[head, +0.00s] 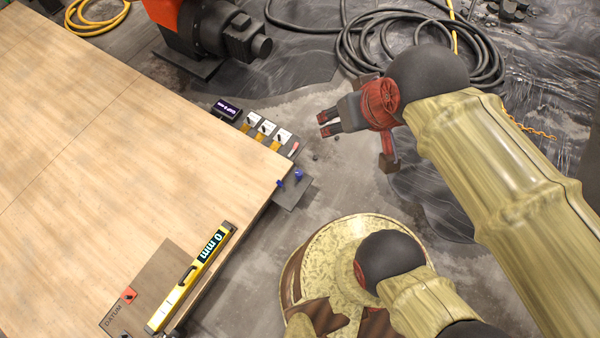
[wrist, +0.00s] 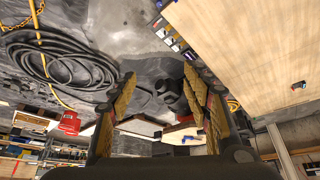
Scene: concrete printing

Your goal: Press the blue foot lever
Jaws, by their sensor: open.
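The blue foot lever (head: 298,175) is a small blue piece on a dark grey plate (head: 291,196) at the right-hand corner of the wooden table. The lever's exact tilt is too small to tell.
The wooden table (head: 120,130) fills the left, with a yellow level (head: 190,278) near its edge. A row of switches (head: 262,130) and a small display (head: 227,110) line its edge. Coiled black hose (head: 360,45) and an orange machine (head: 165,12) stand behind.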

